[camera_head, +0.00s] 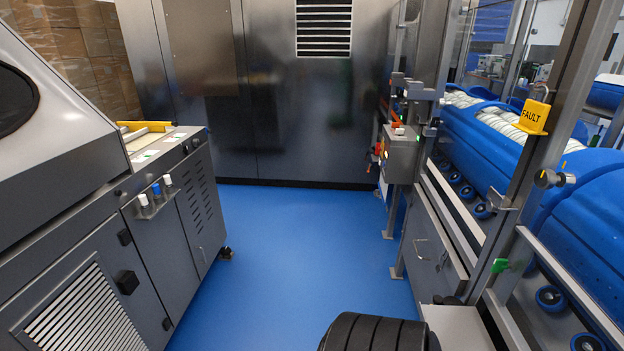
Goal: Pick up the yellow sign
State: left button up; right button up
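The yellow sign (533,117) with the black word "FAULT" is at the upper right. It hangs tilted from a grey hook at a metal post (556,130) of the machine frame, in front of the blue tubs. Nothing of mine touches it. Neither of my grippers is in view.
Blue tubs (480,150) on small wheels fill the right side behind the metal frame. A grey control box (402,153) is mounted on the frame. A grey machine (150,225) with a yellow-edged top stands left. Blue floor (290,250) is clear between, up to a steel cabinet (310,110).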

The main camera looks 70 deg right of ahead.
aim_at(534, 114)
jog(key=i+j+z, duration=0.15)
jog(key=z, duration=0.35)
jog(key=i+j+z, duration=0.1)
jog(key=j+z, duration=0.25)
jog(key=z, duration=2.65)
jog(key=j+z, duration=0.15)
jog(key=z, duration=0.25)
jog(key=j+z, duration=0.25)
jog(key=z, duration=0.15)
jog(key=j+z, duration=0.2)
jog(key=z, duration=0.2)
jog(key=j+z, duration=0.2)
jog(key=z, duration=0.2)
